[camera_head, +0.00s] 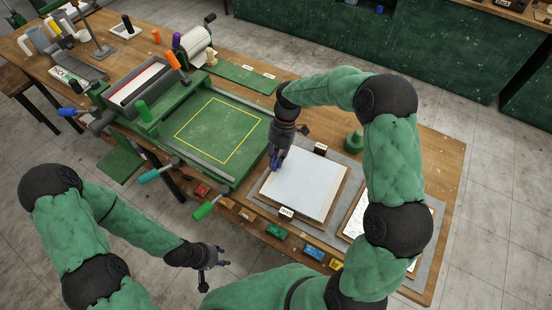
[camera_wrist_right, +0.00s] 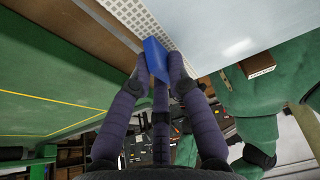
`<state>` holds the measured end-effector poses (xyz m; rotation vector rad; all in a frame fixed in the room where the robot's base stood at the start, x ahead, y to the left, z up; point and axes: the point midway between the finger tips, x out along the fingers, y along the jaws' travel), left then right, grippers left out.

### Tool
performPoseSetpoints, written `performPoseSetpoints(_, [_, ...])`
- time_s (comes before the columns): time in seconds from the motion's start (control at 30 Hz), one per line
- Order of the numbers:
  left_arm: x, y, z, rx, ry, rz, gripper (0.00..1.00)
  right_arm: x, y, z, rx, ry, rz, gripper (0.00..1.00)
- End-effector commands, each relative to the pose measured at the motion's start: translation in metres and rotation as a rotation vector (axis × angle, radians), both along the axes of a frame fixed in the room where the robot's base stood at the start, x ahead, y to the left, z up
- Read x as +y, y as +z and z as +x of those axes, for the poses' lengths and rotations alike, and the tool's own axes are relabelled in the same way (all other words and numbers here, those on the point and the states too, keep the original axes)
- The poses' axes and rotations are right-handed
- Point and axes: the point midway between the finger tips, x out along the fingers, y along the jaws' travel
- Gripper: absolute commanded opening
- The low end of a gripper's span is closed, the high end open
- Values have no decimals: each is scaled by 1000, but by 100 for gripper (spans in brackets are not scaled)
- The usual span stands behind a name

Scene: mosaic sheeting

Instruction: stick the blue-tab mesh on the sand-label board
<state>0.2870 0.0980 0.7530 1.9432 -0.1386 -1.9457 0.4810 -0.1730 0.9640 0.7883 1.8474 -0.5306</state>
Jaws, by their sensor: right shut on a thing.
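My right gripper (camera_head: 277,163) is at the upper left edge of a white sheet (camera_head: 302,185). In the right wrist view its fingers (camera_wrist_right: 158,72) are shut on the blue tab (camera_wrist_right: 155,55) at the edge of the white mesh (camera_wrist_right: 142,15). The mesh grid shows along the edge of the smooth white sheet. The sheet lies on or just above a brown board (camera_head: 261,196); I cannot tell if they touch. A small label block (camera_head: 286,212), perhaps reading SAND, is at the board's front. My left gripper (camera_head: 213,272) is open and empty in front of the table.
A green press bed (camera_head: 222,128) with a yellow outline is left of the board. A second board with a speckled sheet (camera_head: 353,222) is partly hidden behind my right arm. Several coloured blocks, one green (camera_head: 276,231), line the front edge. A green knobbed object (camera_head: 353,142) stands behind.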

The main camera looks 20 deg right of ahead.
Motion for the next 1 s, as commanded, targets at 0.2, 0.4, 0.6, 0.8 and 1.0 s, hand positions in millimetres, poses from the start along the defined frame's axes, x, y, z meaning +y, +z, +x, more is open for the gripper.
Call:
performPoseSetpoints(0.2, [0, 0, 0, 0, 0, 0, 40, 0, 0, 0, 0, 0, 0, 35])
performPoseSetpoints(0.4, [0, 0, 0, 0, 0, 0, 40, 0, 0, 0, 0, 0, 0, 46])
performPoseSetpoints(0.6, [0, 0, 0, 0, 0, 0, 40, 0, 2, 1, -1, 0, 0, 46])
performPoseSetpoints(0.8, [0, 0, 0, 0, 0, 0, 40, -6, 21, 8, -6, -2, 0, 46])
performPoseSetpoints(1.0, [0, 0, 0, 0, 0, 0, 40, -17, 58, 18, -5, -2, 0, 46])
